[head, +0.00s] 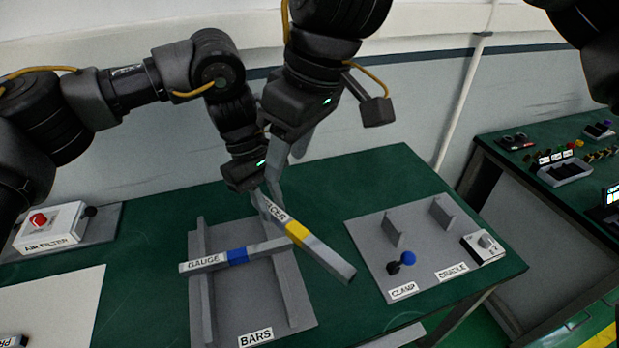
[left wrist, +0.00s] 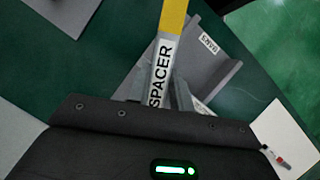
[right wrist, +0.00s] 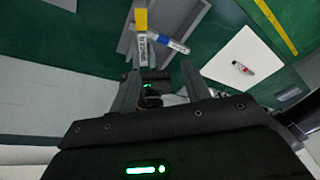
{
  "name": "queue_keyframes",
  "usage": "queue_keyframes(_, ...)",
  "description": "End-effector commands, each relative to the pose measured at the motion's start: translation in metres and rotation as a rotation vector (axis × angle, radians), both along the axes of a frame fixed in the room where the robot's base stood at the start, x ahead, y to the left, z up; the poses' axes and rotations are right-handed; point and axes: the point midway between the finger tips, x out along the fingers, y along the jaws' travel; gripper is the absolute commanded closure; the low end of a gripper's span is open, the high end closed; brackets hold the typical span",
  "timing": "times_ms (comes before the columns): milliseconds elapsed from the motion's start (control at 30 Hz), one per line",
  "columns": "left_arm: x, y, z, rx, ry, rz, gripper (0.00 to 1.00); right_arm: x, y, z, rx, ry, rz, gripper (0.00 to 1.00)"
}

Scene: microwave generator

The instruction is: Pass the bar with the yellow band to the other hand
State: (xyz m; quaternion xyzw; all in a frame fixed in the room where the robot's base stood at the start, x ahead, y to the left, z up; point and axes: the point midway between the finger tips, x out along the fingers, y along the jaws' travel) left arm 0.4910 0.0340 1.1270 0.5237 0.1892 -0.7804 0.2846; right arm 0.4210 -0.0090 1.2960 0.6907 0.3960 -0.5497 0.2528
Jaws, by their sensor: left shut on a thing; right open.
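The grey bar with the yellow band (head: 297,232), labelled SPACER, slants down to the right above the rack in the head view. My left gripper (head: 262,199) is shut on its upper left end, beside the label. The bar also shows in the left wrist view (left wrist: 171,20), reaching away from the jaws. My right gripper (head: 285,162) is open, just above my left gripper. In the right wrist view the bar (right wrist: 141,20) and my left gripper appear between or beyond its two fingers; the exact gap is hard to tell.
A GAUGE bar with a blue band (head: 237,256) lies across the grey BARS rack (head: 291,318). A CLAMP and CRADLE fixture (head: 372,243) stands to the right. An air filter box (head: 50,228) is at the left. A white sheet (head: 60,310) lies at front left.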

Motion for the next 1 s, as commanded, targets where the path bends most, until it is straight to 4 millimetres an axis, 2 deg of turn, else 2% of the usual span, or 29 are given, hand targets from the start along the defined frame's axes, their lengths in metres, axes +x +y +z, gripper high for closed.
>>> queue_keyframes(33,0.000,0.000,0.000,0.000,0.000,0.001,1.00,-0.003,-0.005,-0.014,-0.072,0.035,-0.060,0.53)
queue_keyframes(100,0.000,0.000,0.000,0.000,0.000,0.001,1.00,-0.006,-0.012,-0.029,-0.152,0.073,-0.141,0.53)
queue_keyframes(300,0.000,0.000,0.000,0.000,0.000,0.000,1.00,-0.009,-0.025,-0.046,-0.257,0.114,-0.260,0.53)
queue_keyframes(567,0.000,0.000,0.000,-0.001,-0.001,0.000,1.00,-0.009,-0.026,-0.056,-0.264,0.117,-0.267,0.53)
queue_keyframes(1000,0.000,0.000,0.000,-0.001,-0.001,0.000,1.00,-0.009,-0.026,-0.132,-0.263,0.118,-0.264,0.53)
